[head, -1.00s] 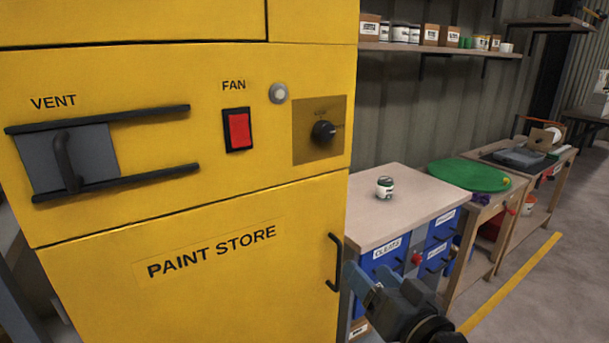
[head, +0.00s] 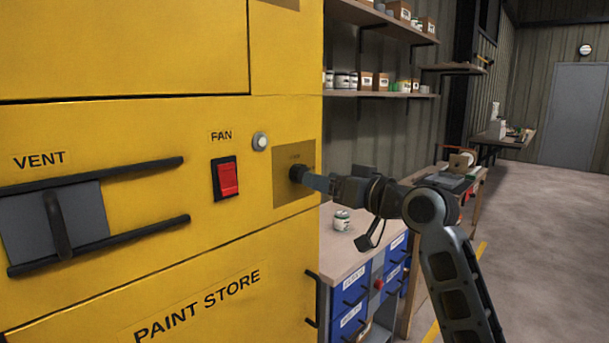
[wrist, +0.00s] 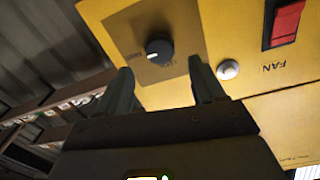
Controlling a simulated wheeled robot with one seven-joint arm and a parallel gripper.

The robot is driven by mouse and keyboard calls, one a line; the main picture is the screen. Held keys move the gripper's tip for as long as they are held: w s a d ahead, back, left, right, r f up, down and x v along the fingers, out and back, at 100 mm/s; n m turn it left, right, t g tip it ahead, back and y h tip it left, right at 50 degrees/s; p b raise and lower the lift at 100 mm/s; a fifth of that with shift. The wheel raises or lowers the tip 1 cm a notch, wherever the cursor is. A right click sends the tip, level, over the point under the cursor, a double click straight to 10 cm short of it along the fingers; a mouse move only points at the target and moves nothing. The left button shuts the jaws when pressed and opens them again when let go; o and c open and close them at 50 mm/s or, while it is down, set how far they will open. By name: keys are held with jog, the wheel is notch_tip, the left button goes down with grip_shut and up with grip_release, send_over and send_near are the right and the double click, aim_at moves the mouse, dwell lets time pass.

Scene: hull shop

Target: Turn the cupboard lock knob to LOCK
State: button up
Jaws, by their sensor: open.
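The black lock knob (head: 298,173) sits on a brown square plate (head: 290,192) on the yellow cupboard front, right of the FAN switch. In the wrist view the knob (wrist: 158,51) shows a white pointer mark, and the plate lettering is too small to read. My gripper (head: 312,179) comes from the right, with its fingertips close to the knob in the head view. In the wrist view my gripper (wrist: 162,80) is open and empty, its two fingers spread either side below the knob. The knob is not between the fingers there; whether they touch it I cannot tell.
The red FAN switch (head: 227,178) and a round pale button (head: 260,140) are left of the plate. The VENT slider (head: 60,220) is further left. A bench with blue drawers (head: 350,288) and a small can (head: 342,220) stands beside the cupboard, below my arm.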

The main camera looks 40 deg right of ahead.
aim_at(300, 173)
jog(key=w+p, duration=0.1)
jog(key=w, duration=0.4)
jog(key=shift+w, duration=0.3)
jog(key=shift+c, duration=0.2)
jog(key=c, duration=1)
jog(key=shift+f, duration=0.1)
